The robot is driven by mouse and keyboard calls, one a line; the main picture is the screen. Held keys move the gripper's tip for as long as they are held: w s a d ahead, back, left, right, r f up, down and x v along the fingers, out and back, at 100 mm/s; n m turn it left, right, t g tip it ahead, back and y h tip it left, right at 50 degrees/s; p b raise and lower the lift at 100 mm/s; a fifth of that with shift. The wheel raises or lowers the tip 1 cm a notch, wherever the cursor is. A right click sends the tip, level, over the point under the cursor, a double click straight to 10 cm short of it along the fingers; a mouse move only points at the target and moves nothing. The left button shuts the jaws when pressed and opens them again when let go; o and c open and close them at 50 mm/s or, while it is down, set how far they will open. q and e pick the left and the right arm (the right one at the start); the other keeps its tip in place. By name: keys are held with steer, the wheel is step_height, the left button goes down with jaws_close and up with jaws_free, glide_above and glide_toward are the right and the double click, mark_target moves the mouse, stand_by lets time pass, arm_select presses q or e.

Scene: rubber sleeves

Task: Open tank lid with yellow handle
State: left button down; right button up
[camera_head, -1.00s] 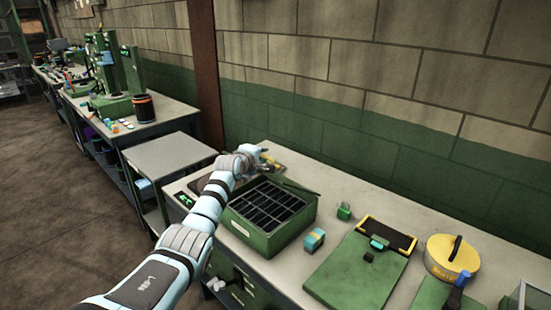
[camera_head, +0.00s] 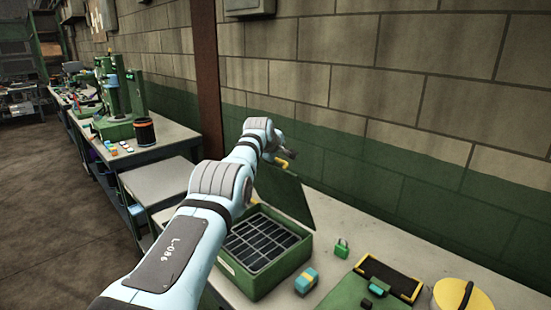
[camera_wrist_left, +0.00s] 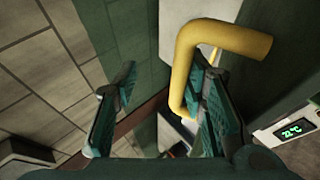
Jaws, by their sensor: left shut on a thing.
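The dark green lid (camera_head: 288,196) stands tilted up at the back of a green box with black compartments (camera_head: 302,249) in the head view. Its yellow handle (camera_head: 282,162) is near the lid's top edge. The bent yellow handle (camera_wrist_left: 225,42) fills the upper middle of the left wrist view. How the lid is hinged is hidden. My right gripper is not in view.
A small green block (camera_head: 342,248) and a blue-yellow block (camera_head: 306,281) lie right of the box. The block wall (camera_head: 390,100) is close behind. A small display (camera_wrist_left: 290,129) reads 22°C.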

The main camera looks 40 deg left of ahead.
arm_select(q)
steer(key=shift+w+d, duration=0.3)
steer(key=shift+w, duration=0.3)
steer(key=shift+s, duration=0.1)
stand_by(0.6)
steer(key=c, duration=1.6)
jaws_free()
steer(key=shift+w+f, duration=0.2)
steer(key=shift+w, duration=0.05)
steer(key=shift+c, duration=0.2)
steer(key=shift+s+f, duration=0.1)
